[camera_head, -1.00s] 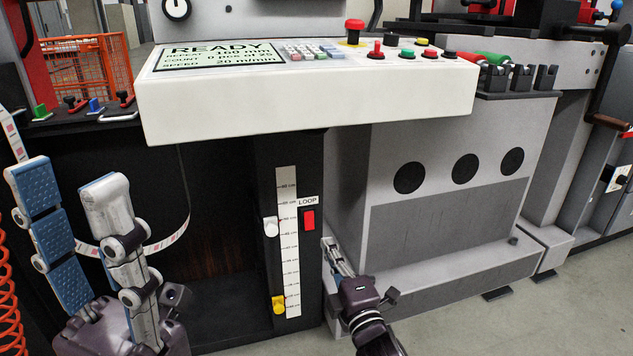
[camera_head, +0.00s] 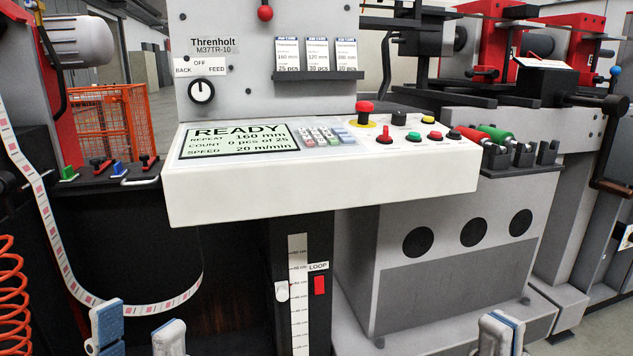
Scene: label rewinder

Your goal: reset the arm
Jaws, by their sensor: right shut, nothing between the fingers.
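My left gripper (camera_head: 138,328) shows at the bottom left edge, its two blue-padded fingers apart with nothing between them. My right gripper (camera_head: 500,332) shows at the bottom right edge, its fingers together, in front of the grey machine base. Only the fingertips of both show; the wrists and arms are below the picture. Neither gripper is seen touching anything. The rewinder's white control panel (camera_head: 325,195) stands above and beyond them, its display (camera_head: 237,140) reading READY.
A printed label web (camera_head: 60,255) hangs in a loop at the left, behind my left gripper. Below the panel are a loop scale (camera_head: 298,270) with a white slider (camera_head: 282,291) and a red switch (camera_head: 319,285). Orange coiled hose (camera_head: 12,290) hangs far left. Floor shows at bottom right.

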